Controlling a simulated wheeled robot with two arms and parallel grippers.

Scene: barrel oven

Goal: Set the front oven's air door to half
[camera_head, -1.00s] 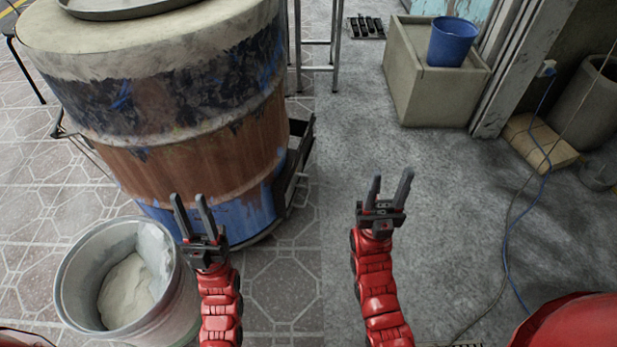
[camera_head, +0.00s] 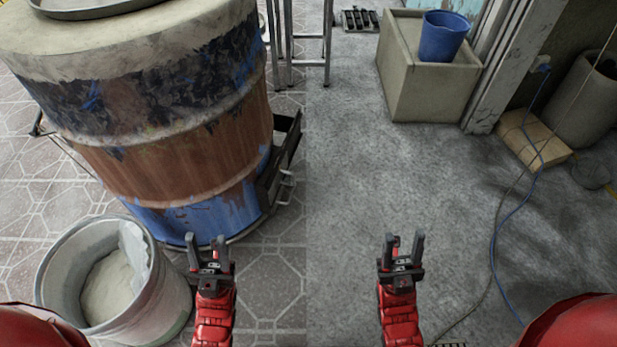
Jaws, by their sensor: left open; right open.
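The barrel oven (camera_head: 165,155) stands at the left, a rusty drum with blue and black paint and a pale top. On its right side is a dark metal frame (camera_head: 279,160) with a small bracket, seen edge-on; I cannot tell whether this is the air door or how it is set. My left gripper (camera_head: 206,254) is open and empty, in front of the oven's lower front in the picture. My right gripper (camera_head: 402,250) is open and empty over the grey floor, apart from everything.
A metal bucket (camera_head: 60,270) with pale powder stands at the lower left. A concrete block (camera_head: 425,95) bears a blue bucket (camera_head: 445,38) at the back. A blue cable (camera_head: 498,235) runs along the floor at right. The middle floor is clear.

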